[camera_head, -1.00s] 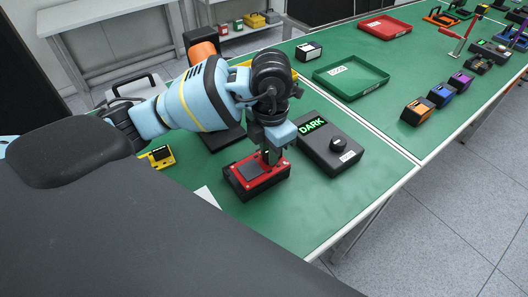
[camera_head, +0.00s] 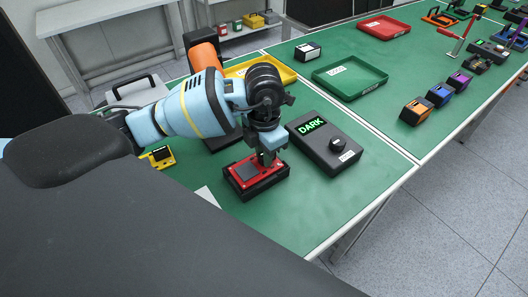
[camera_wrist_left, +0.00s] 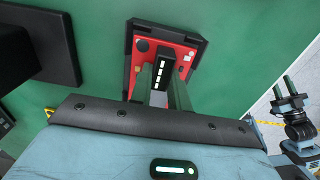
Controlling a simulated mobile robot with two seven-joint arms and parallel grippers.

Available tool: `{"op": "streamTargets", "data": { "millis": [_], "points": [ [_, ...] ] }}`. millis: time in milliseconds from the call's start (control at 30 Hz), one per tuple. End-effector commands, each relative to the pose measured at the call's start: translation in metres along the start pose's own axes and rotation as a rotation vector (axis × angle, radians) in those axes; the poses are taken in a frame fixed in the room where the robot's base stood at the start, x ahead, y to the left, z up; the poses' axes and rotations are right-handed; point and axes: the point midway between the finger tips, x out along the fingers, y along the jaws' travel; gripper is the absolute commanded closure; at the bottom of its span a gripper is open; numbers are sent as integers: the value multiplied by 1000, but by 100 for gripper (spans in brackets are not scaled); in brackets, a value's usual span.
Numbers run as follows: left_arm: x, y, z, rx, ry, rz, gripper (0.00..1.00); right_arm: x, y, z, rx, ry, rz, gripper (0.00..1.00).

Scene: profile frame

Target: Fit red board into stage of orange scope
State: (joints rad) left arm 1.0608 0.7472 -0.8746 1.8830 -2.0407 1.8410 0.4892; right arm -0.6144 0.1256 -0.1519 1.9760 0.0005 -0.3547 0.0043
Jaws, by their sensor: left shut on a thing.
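The red board (camera_head: 243,168), with a dark square on top, sits in a black holder (camera_head: 262,188) near the table's front edge. It also shows in the left wrist view (camera_wrist_left: 186,52). My left gripper (camera_head: 267,158) points down and is shut on the board's black grip block (camera_wrist_left: 160,75). The orange scope (camera_head: 203,57) stands behind my left arm, which hides much of it; its stage cannot be made out. A black shape at left in the wrist view may be its base. My right gripper (camera_wrist_left: 284,90) is open and empty at right in the wrist view.
A dark box with a "DARK" display (camera_head: 326,143) stands close right of the board. Yellow (camera_head: 262,70) and green (camera_head: 350,76) trays lie behind. A small yellow device (camera_head: 160,157) is at left. The green tabletop is clear in front of the dark box.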

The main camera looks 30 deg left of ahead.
Motion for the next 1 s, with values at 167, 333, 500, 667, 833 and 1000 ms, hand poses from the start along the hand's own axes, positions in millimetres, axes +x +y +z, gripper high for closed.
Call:
{"op": "streamTargets", "data": {
  "millis": [167,333,500,667,833,1000],
  "points": [
    [4,0,0,0,1,0,81,0,0,2,2,-4,0,64],
    [3,0,0,0,0,0,60,1,-2,2,8,-3,0,64],
    [3,0,0,0,0,0,60,1,-3,1,15,-2,1,64],
    [0,0,0,0,-2,0,60,1,-3,-1,16,2,1,64],
    [-20,0,1,0,-4,1,60,0,-3,-3,14,5,2,64],
    [-55,0,2,1,-7,1,60,0,-2,-6,9,10,2,64]
  ]
}}
